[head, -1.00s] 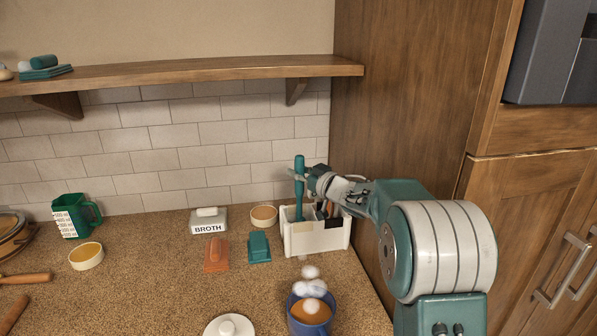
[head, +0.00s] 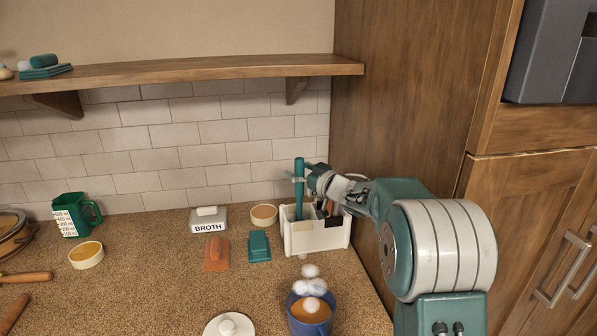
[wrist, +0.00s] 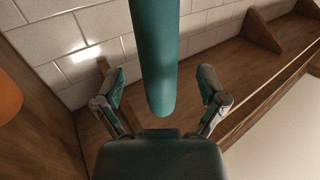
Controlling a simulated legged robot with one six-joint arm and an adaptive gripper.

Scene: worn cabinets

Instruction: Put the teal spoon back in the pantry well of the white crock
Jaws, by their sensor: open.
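The teal spoon (head: 299,180) stands nearly upright in the left compartment of the white crock (head: 318,241), with its lower end hidden inside. My gripper (head: 298,178) is at the upper handle, coming from the right. In the wrist view the spoon's handle (wrist: 155,50) passes between the two fingers of my gripper (wrist: 160,88), with a visible gap on each side. The gripper is open around the handle. The crock's right side holds darker utensils, partly hidden by my arm. I cannot read any compartment label.
A tall wooden cabinet side (head: 400,90) stands close at right. A wooden shelf (head: 200,75) runs above. A white BROTH box (head: 208,221), a small cream bowl (head: 264,215), a teal block (head: 259,246) and a blue mug (head: 309,318) stand near the crock.

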